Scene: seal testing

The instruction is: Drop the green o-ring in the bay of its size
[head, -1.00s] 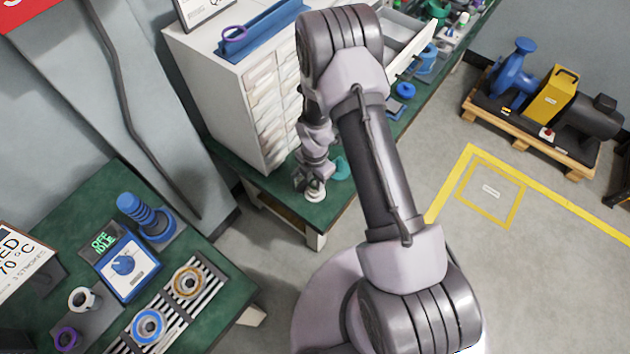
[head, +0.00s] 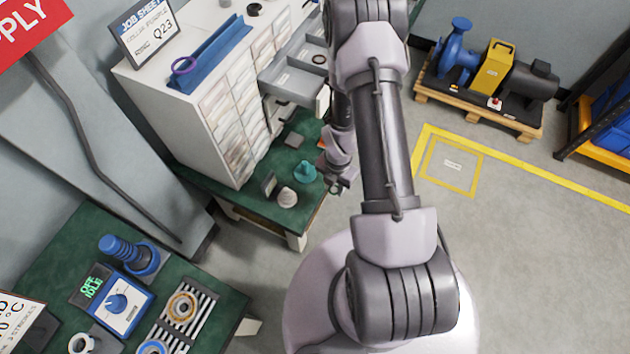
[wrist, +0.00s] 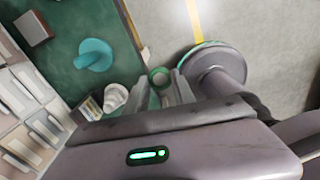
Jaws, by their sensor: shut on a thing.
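The green o-ring (wrist: 160,77) is between the fingertips of my gripper (wrist: 164,90) in the wrist view. My gripper is shut on it. In the head view my gripper (head: 338,184) hangs just right of the green bench's edge, and the ring is too small to make out there. An open grey drawer (head: 283,90) with divided bays juts from the white cabinet, farther back than my gripper. One bay holds a dark ring (head: 320,58). My arm hides the drawer's right part. The bay sizes cannot be read.
A teal stand (head: 305,171), a whitish cone (head: 287,197) and a small dark box (head: 268,184) stand on the bench (head: 235,193) left of my gripper. The white drawer cabinet (head: 170,110) rises behind them. Floor at the right is clear up to the pump pallet (head: 480,105).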

